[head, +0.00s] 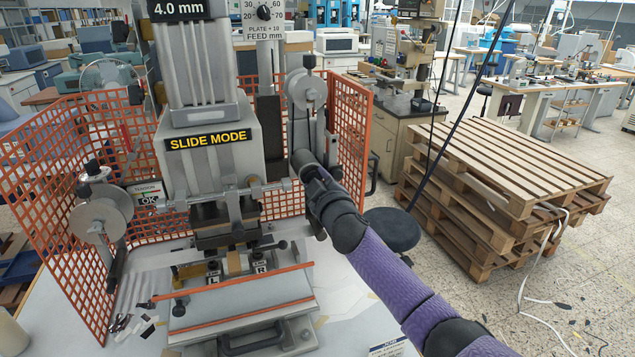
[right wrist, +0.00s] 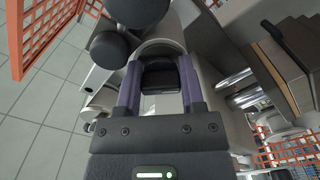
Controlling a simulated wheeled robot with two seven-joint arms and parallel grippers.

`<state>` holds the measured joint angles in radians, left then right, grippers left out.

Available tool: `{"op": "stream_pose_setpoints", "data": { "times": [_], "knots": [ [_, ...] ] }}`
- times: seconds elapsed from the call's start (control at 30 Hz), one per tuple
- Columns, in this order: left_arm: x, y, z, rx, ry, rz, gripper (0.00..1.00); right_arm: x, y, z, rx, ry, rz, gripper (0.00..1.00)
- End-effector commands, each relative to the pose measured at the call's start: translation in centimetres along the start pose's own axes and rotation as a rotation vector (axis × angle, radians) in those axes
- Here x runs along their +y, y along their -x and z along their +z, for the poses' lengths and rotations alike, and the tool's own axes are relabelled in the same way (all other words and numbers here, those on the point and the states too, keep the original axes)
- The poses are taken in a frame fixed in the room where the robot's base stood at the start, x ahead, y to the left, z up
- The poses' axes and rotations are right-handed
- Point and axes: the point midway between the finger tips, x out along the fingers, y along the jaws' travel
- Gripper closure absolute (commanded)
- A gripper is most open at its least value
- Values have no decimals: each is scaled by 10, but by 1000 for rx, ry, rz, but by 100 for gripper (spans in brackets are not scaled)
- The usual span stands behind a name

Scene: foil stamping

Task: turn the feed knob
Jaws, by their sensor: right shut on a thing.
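The stamping press (head: 205,150) stands in front of me, with a "SLIDE MODE" label on its head. A black round knob (head: 264,12) with a white pointer sits on the "FEED mm" dial plate (head: 264,32) at the top. My right gripper (head: 303,163) is well below that dial, at the right side of the press. In the right wrist view, its purple fingers (right wrist: 159,82) are shut on a dark blocky part (right wrist: 160,77). The head view hides this grip, and I cannot tell whether the part is a feed control. My left gripper is out of view.
Orange mesh guards (head: 350,130) flank the press. A grey reel (head: 306,91) is just above my right gripper, and another reel (head: 100,216) is at left. Black round knobs (right wrist: 110,49) are close by in the wrist view. Wooden pallets (head: 500,185) stand at right.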

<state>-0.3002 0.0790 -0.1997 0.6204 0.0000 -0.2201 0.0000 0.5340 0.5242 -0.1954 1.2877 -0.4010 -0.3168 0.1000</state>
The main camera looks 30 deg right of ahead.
Motion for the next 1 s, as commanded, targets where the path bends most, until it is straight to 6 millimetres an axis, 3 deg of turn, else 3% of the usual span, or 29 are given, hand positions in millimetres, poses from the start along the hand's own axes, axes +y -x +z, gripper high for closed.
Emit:
{"op": "stream_pose_setpoints", "data": {
  "times": [0.17,0.2,0.23,0.63,1.0],
  "knots": [
    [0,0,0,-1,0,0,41,1,0,-1,2,-1,1,100],
    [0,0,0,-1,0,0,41,1,0,-1,2,-1,1,44],
    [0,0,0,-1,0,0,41,1,0,-1,2,-1,1,37],
    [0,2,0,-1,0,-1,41,0,8,0,2,-1,-1,35],
    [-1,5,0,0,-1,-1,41,0,76,0,1,0,-2,35]
  ]
}}
